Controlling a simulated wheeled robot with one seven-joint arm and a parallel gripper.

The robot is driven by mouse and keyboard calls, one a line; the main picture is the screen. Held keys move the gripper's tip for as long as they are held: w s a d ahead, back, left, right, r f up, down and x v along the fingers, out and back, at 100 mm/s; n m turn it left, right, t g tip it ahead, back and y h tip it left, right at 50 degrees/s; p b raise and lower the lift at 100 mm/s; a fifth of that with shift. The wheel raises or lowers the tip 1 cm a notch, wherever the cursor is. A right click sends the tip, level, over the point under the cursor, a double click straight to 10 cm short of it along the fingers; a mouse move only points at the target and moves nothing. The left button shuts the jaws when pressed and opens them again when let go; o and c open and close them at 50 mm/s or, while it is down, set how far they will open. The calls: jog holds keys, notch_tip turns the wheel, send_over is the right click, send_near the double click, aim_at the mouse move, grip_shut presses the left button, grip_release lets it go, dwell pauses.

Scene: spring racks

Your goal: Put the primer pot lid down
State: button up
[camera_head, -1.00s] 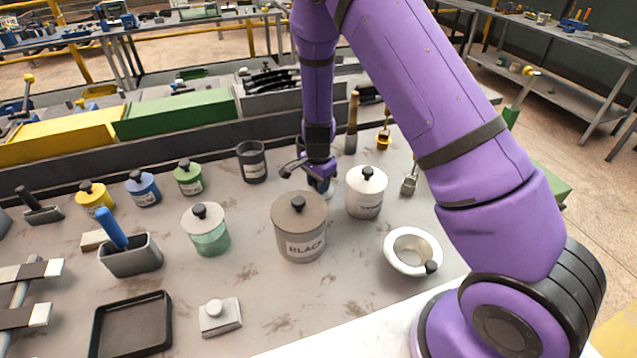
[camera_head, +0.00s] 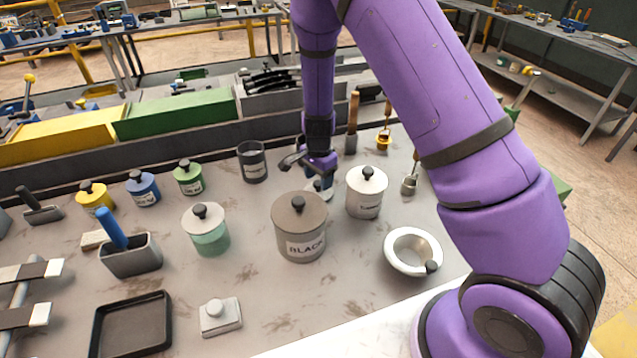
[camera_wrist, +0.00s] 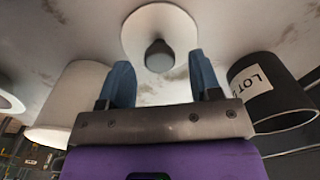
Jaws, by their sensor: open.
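A pale round lid (camera_wrist: 147,33) with a dark knob lies flat on the bench in the wrist view; no pot shows beneath it. In the head view a small part of the lid (camera_head: 324,193) shows below my gripper (camera_head: 320,177), behind the black pot. My gripper (camera_wrist: 160,65) is open, with one blue finger on each side of the knob. The knob appears free of both fingers. I cannot read a primer label on any pot.
The pot labelled BLACK (camera_head: 299,235) stands in front of the lid. A lidded white pot (camera_head: 364,200) stands to its right, and a dark open cup (camera_head: 253,167) to its left. A white bowl (camera_head: 389,254) is front right. Brushes stand behind.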

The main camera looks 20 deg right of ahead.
notch_tip(320, 180, up, 10)
notch_tip(320, 180, up, 11)
jog(key=n+y, duration=0.1)
jog(key=n, duration=0.2)
send_over(319, 183)
jog(key=s+d, duration=0.1)
jog(key=s, duration=0.3)
jog(key=s+d+r+n+t+y, duration=0.1)
jog(key=s+d+r+n+t, duration=0.15)
jog(key=s+r, duration=0.65)
jog(key=s+d+r+n+t+h, duration=0.1)
jog(key=s+r+n, duration=0.3)
jog(key=s, duration=0.5)
jog(key=s+d+r+n+t+h, duration=0.1)
jog(key=s+r+n, duration=0.3)
jog(key=s, duration=0.6)
jog(key=shift+d+r+t, duration=0.35)
jog(key=shift+d+r, duration=0.3)
jog(key=shift+r, duration=0.3)
